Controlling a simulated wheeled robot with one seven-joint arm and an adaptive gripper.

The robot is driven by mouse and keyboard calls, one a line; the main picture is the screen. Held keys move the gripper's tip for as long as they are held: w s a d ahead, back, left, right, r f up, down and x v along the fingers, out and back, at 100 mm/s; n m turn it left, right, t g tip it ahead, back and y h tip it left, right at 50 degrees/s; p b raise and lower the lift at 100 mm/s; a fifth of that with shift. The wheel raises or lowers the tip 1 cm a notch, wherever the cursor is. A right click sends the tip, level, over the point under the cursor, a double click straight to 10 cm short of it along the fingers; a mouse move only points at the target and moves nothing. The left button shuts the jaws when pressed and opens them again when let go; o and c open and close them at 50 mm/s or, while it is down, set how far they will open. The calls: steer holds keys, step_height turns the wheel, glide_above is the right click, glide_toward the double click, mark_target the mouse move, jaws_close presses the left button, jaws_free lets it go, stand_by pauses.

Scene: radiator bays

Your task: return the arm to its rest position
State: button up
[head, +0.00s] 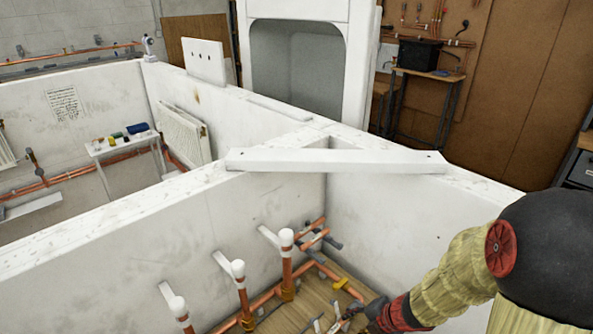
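My arm comes in from the right edge, with a dark rounded joint, pale yellow sleeves and a red disc. It points down and left into the near bay, over its wooden floor. My gripper (352,313) is small and dark at the bottom of the picture, past the red and black wrist. It is near the copper pipes and small fittings on the floor. I cannot tell whether it touches them, whether it is open, or whether it holds anything.
White partition walls (120,225) enclose the bay, bridged at the corner by a white beam (335,161). Copper pipes with white caps (286,237) stand along the left wall. A radiator (185,135) and small white table (122,146) are in the bay behind. A workbench (428,75) stands far right.

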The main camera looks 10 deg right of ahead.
steer(key=s+d+m+h, duration=0.1)
steer(key=d+m+h, duration=0.5)
steer(key=d+m, duration=0.55)
steer(key=s+d+r+m+g+h+b, duration=0.1)
steer(key=s+d+r+m+g+h, duration=0.15)
steer(key=s+r+m, duration=0.45)
steer(key=s+a+r+m+t+y+b, duration=0.1)
steer(key=s+a+r+m+y+b, duration=0.1)
steer(key=a+r, duration=0.5)
steer(key=s+a+r+m+t+y+b, duration=0.2)
steer(key=s+a+r+m+y, duration=0.1)
steer(key=a+r, duration=0.5)
steer(key=s+a+m, duration=0.1)
steer(key=s+a, duration=0.1)
steer(key=a, duration=0.1)
steer(key=shift+s, duration=0.4)
steer(key=shift+m, duration=0.25)
steer(key=shift+c, duration=0.4)
